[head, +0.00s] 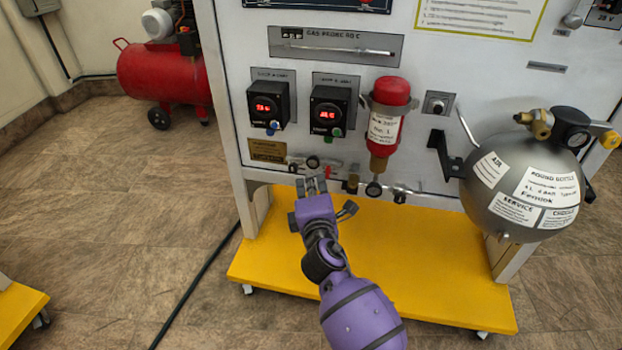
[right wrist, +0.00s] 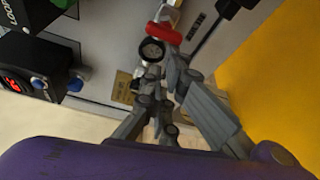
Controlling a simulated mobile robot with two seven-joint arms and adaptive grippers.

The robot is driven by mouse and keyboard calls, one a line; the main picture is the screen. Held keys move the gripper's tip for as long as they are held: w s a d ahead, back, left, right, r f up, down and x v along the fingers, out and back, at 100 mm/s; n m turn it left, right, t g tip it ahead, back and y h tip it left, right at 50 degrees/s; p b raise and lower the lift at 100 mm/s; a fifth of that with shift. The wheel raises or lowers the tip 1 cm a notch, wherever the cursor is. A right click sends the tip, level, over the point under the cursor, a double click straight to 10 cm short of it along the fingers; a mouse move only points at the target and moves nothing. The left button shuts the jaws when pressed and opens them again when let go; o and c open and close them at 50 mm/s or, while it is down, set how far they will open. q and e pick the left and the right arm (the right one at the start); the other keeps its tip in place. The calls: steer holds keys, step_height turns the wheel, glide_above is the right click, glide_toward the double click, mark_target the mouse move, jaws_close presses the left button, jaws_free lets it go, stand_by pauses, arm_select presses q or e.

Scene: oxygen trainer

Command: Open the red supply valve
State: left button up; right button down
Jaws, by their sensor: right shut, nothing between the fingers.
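The red supply valve shows in the right wrist view as a red lever handle (right wrist: 163,32) on a small pipe fitting, beside a round gauge (right wrist: 152,50). In the head view, only a small bit of red (head: 327,171) shows low on the panel, just beyond my gripper. My right gripper (head: 311,184) is in front of the panel's lower edge, below the valve. In the right wrist view its fingertips (right wrist: 164,72) are shut and empty, pointing toward the gauge and handle. The handle looks close to the fingertips, but apart from them. My left gripper is not in view.
Two black digital displays (head: 268,104) and a red cylinder (head: 384,120) are above the pipe row. A grey round bottle (head: 524,186) juts out at right. The yellow base (head: 430,245) extends below. A red compressor (head: 163,72) stands at back left.

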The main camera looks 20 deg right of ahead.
arm_select(q)
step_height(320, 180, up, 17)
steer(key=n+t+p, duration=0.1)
steer(key=p, duration=1.5)
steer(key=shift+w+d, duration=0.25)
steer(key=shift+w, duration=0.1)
arm_select(e)
steer(key=shift+s+d+f+n+g+h, duration=0.4)
steer(key=shift+d+n+g+h, duration=0.35)
steer(key=shift+n, duration=1.25)
steer(key=shift+s+d+f+n+g+h, duration=0.4)
steer(key=shift+n+g, duration=0.5)
steer(key=shift+n, duration=1.1)
steer(key=shift+s+d+f+n+g+h, duration=0.35)
steer(key=shift+d+n+g+h, duration=0.4)
steer(key=shift+n, duration=1.25)
arm_select(q)
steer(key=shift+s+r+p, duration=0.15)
steer(key=shift+p, duration=0.15)
arm_select(e)
steer(key=shift+a, duration=0.1)
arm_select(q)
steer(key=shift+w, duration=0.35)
